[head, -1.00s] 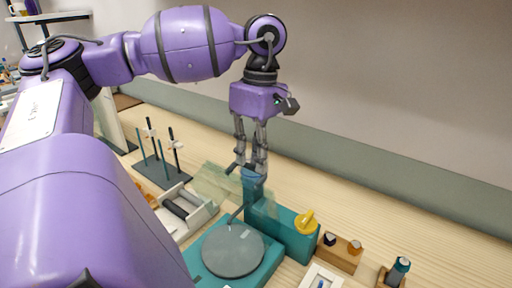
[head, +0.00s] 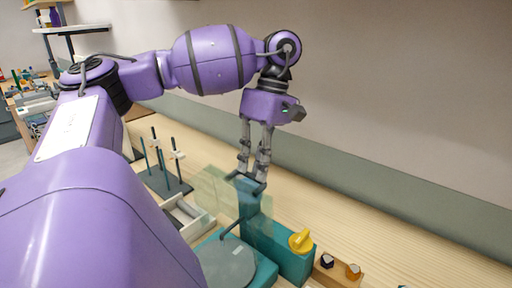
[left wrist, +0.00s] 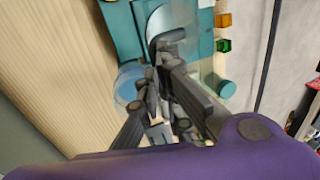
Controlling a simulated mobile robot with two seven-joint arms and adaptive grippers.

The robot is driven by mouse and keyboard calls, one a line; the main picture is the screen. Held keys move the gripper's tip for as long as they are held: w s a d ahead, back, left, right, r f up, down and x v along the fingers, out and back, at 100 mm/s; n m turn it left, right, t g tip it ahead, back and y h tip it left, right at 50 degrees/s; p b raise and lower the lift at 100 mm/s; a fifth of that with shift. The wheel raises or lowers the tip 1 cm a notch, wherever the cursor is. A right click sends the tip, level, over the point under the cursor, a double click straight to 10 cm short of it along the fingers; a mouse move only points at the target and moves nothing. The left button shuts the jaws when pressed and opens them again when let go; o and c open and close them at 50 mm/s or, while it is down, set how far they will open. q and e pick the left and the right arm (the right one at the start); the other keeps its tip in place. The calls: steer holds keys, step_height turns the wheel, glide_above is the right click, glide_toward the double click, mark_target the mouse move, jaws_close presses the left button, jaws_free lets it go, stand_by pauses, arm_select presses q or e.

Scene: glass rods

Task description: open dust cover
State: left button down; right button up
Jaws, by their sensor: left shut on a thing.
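The dust cover (head: 213,192) is a clear, greenish sheet standing raised at the back of the teal device (head: 290,262), above its round grey plate (head: 228,264). My left gripper (head: 248,184) points down at the cover's upper part, behind the plate. It is shut on the dust cover, though the fingers hide the exact contact. In the left wrist view the fingers (left wrist: 172,100) are close together over the device (left wrist: 122,32), and the grey plate shows beyond them (left wrist: 165,20). My right gripper is not in view.
A dark rack with upright rods (head: 165,180) and a white tray (head: 186,215) stand to the left. Bare table lies behind, before the wall.

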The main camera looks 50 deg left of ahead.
arm_select(q)
steer(key=c, duration=1.8)
jaws_free()
steer(key=x, duration=0.3)
steer(key=shift+w+d, duration=0.1)
steer(key=shift+w, duration=0.05)
steer(key=shift+c, duration=0.2)
steer(key=shift+w, duration=0.15)
steer(key=shift+w+r, duration=0.1)
steer(key=shift+r, duration=0.1)
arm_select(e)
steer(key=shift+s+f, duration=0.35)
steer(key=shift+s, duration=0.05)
arm_select(q)
steer(key=shift+r, duration=0.1)
